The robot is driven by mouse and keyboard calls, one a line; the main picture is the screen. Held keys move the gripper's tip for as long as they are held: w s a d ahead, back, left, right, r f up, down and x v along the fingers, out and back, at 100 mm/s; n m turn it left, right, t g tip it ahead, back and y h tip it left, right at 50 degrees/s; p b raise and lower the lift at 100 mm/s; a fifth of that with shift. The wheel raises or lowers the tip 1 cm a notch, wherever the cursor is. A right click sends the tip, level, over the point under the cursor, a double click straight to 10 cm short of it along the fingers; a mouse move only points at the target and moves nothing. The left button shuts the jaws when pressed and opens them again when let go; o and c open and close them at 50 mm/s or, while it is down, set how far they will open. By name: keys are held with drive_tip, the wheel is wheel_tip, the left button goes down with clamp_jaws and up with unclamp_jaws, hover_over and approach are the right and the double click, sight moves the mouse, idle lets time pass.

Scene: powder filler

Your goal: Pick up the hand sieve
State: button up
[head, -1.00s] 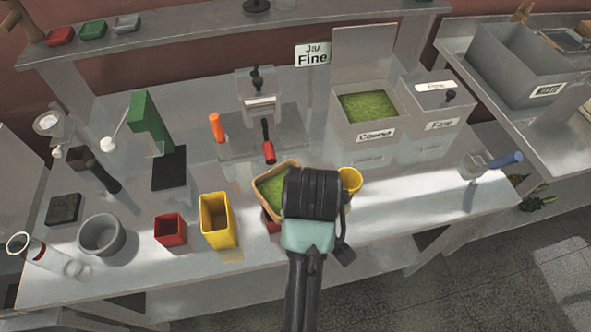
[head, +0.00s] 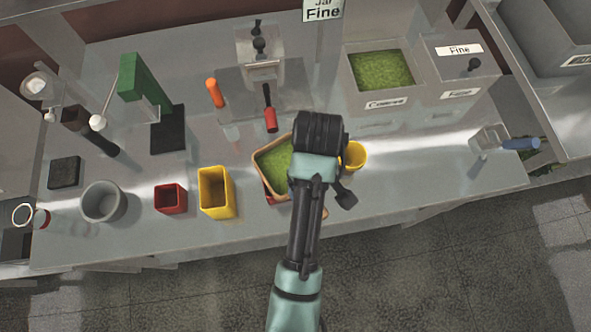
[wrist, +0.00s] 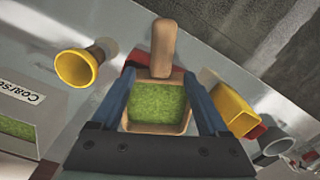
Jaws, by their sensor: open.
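The hand sieve appears to be the square wooden frame holding green powder (head: 270,160), partly behind my arm in the head view. In the wrist view the sieve (wrist: 180,128) has a thick wooden handle pointing up in the picture. It lies over a red container (wrist: 127,73), mostly hidden beneath it. My gripper (wrist: 159,76) is open, with one blue finger on each side of the sieve frame. I cannot tell whether the fingers touch it.
A yellow round cup or funnel (head: 354,155) stands close right of the sieve. A yellow square container (head: 216,192), a red box (head: 170,198) and a grey bowl (head: 103,202) stand to the left. Bins (head: 383,78) stand behind. The bench front edge is near.

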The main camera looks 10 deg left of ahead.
drive_tip(key=shift+s+f+p, duration=0.25)
drive_tip(key=shift+f+p, duration=0.1)
drive_tip(key=shift+f, duration=0.25)
drive_tip(key=shift+w+f+p, duration=0.15)
drive_tip(key=shift+f+p, duration=0.45)
drive_tip(key=shift+f, duration=1.7)
drive_tip(key=shift+w, duration=0.1)
clamp_jaws()
